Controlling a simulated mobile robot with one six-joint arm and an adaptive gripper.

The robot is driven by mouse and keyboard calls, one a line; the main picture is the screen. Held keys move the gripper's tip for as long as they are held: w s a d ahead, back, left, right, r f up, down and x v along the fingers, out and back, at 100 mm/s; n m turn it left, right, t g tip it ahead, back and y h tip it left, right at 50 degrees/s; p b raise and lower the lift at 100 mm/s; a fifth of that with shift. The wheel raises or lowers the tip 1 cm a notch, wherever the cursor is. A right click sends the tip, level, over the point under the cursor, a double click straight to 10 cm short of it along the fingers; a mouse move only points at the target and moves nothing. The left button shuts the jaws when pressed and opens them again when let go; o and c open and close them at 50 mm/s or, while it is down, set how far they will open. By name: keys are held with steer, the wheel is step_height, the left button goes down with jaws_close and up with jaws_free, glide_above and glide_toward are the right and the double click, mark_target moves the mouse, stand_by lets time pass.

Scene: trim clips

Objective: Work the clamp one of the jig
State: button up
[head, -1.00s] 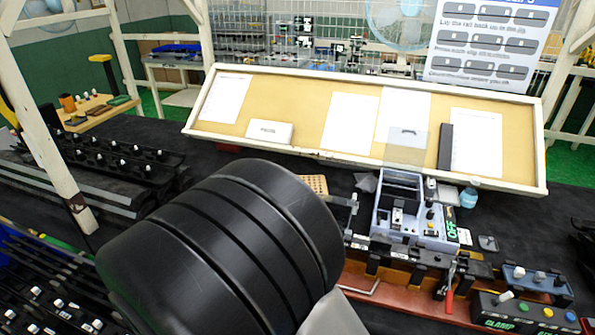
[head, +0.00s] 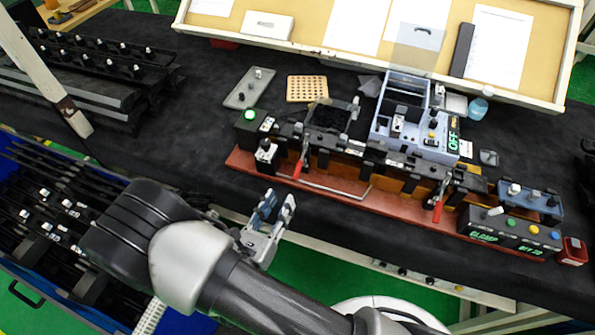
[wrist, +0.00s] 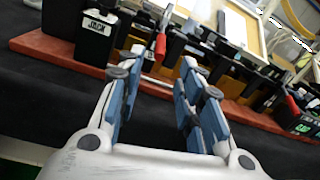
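The jig is a long red-brown base (head: 335,196) with black blocks along it, on a black-covered table. It carries two red-handled clamps: a left one (head: 300,166) and a right one (head: 438,208). I cannot read which is numbered one. My gripper (head: 277,206) is in front of the jig's left part, below and left of the left clamp's handle, apart from it. In the wrist view its blue-padded fingers (wrist: 160,78) are spread with nothing between them. A red clamp handle (wrist: 161,44) shows beyond the fingertips, pointing down.
A control box (head: 510,232) with coloured buttons and green lettering stands at the jig's right end. A box with a green light (head: 249,118) stands at its left end. A grey-blue fixture (head: 412,120) stands behind. A bent metal rod (head: 330,190) lies along the base's front.

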mark_target(293, 178)
steer(key=b+x, duration=0.1)
steer(key=x, duration=1)
steer(key=shift+w, duration=0.25)
steer(key=shift+c, duration=0.3)
jaws_close()
